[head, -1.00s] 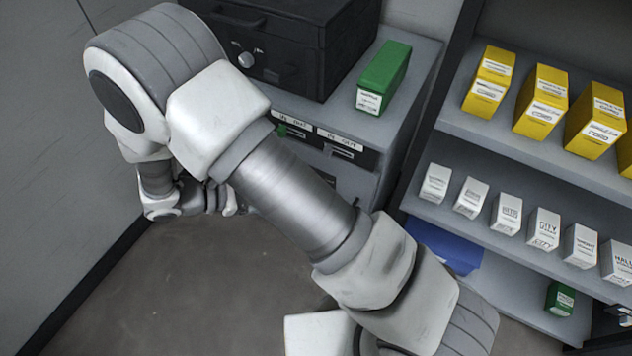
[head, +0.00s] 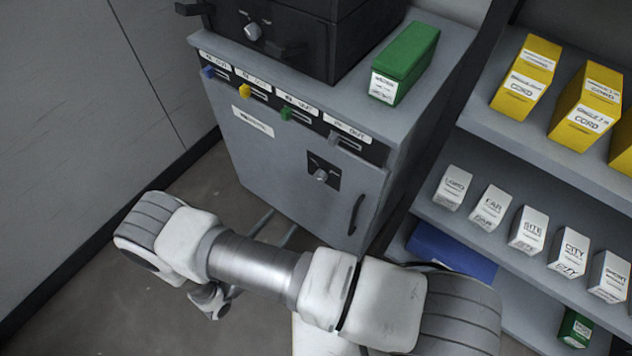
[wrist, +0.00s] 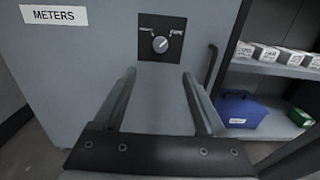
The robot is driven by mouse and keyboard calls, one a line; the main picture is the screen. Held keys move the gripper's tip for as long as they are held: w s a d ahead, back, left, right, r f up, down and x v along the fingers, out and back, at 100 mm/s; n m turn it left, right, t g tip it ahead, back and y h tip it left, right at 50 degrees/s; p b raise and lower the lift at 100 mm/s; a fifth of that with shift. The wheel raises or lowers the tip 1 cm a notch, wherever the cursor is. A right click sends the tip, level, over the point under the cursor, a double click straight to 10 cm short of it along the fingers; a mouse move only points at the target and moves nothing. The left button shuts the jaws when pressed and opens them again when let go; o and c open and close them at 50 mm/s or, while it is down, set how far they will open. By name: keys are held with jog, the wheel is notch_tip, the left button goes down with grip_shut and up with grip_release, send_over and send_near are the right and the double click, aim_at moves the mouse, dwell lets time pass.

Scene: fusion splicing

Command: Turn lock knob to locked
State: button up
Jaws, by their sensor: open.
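A round silver knob (head: 321,175) sits on a black plate (head: 331,168) on the grey cabinet's door (head: 285,170). In the wrist view, the knob (wrist: 160,44) is just ahead, between and beyond the fingertips, with small white marks on either side of its plate. The marks are too small to read, and I cannot tell the knob's setting. My gripper (wrist: 159,74) is open and empty, its two fingers pointing at the door below the knob. A second knob (head: 252,32) is on the black box on top of the cabinet.
The door has a dark vertical handle (head: 356,214) right of the knob and a METERS label (wrist: 53,15) at left. Coloured tabs and slots line the strip above. A green box (head: 405,62) stands on top. Shelves at right hold boxes and a blue bin (wrist: 241,111).

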aim_at(319, 179)
jog(key=b+x, duration=0.1)
jog(key=x, duration=1.4)
jog(key=shift+w+d+b, duration=0.15)
jog(key=shift+b, duration=0.25)
grip_shut()
